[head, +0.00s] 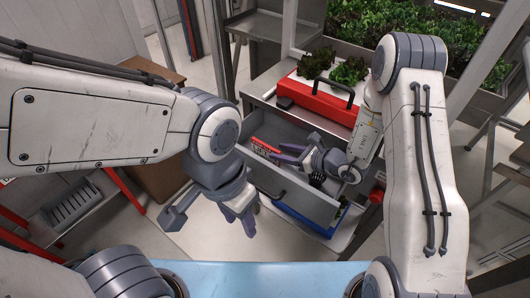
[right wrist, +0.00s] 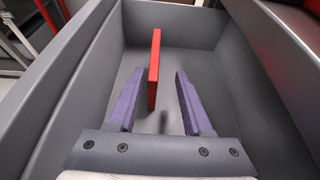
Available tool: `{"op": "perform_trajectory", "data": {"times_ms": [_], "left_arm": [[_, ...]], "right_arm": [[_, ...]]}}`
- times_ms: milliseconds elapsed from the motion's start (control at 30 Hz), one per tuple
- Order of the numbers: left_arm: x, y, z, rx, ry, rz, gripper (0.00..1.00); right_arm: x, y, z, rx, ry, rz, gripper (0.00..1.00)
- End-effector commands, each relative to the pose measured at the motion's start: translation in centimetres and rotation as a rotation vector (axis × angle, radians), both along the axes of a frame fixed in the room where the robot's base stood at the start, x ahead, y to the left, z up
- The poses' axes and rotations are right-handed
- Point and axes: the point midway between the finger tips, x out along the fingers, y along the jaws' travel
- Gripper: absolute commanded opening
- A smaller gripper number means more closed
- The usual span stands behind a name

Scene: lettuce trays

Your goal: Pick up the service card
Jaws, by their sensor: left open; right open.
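A thin red card-like piece (head: 268,147), likely the service card, is in the open grey drawer (head: 303,204). In the right wrist view this red piece (right wrist: 154,68) stands on edge, seen nearly edge-on. My right gripper (head: 284,155) is open and reaches down into the drawer. In its wrist view the two purple fingers (right wrist: 160,74) are apart, with the red piece appearing between them, nearer the left finger. I cannot tell whether they touch. My left gripper (head: 240,217) is open and empty, in front of the drawer at the left.
The drawer walls (right wrist: 265,85) rise close around my right gripper. A blue tray (head: 305,222) is below the drawer. Planted greens are at the back right.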

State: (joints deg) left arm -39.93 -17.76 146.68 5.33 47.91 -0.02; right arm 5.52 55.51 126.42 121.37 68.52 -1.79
Motion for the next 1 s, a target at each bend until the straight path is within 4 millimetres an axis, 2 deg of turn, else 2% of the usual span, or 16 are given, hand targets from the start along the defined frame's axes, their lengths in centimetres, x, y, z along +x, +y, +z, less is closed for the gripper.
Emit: {"op": "perform_trajectory", "data": {"times_ms": [267, 500, 833, 867, 900, 967, 1000], "left_arm": [[0.0, 0.0, 0.5, 0.0, 0.0, 0.0, 0.46], [0.0, 0.0, 1.2, 0.0, 0.0, 0.0, 0.46], [0.0, 0.0, 1.2, 0.0, 0.0, 0.0, 0.46], [0.0, 0.0, 1.2, 0.0, 0.0, 0.0, 0.46], [0.0, 0.0, 1.2, 0.0, 0.0, 0.0, 0.46], [0.0, 0.0, 1.2, 0.0, 0.0, 0.0, 0.46], [0.0, 0.0, 1.2, 0.0, 0.0, 0.0, 0.46]], "right_arm": [[1.1, 2.2, -1.0, -0.001, 0.002, 0.005, 0.5], [2.6, 5.1, -2.4, -0.001, -0.001, 0.006, 0.5], [3.1, 5.8, -2.8, 0.0, 0.0, 0.004, 0.5], [3.1, 5.8, -2.8, 0.0, 0.0, 0.004, 0.42], [3.1, 5.8, -2.8, 0.0, 0.0, 0.004, 0.27], [3.1, 5.7, -2.8, 0.0, 0.0, 0.004, 0.04], [3.1, 5.7, -2.8, 0.0, 0.0, 0.004, 0.0]]}}
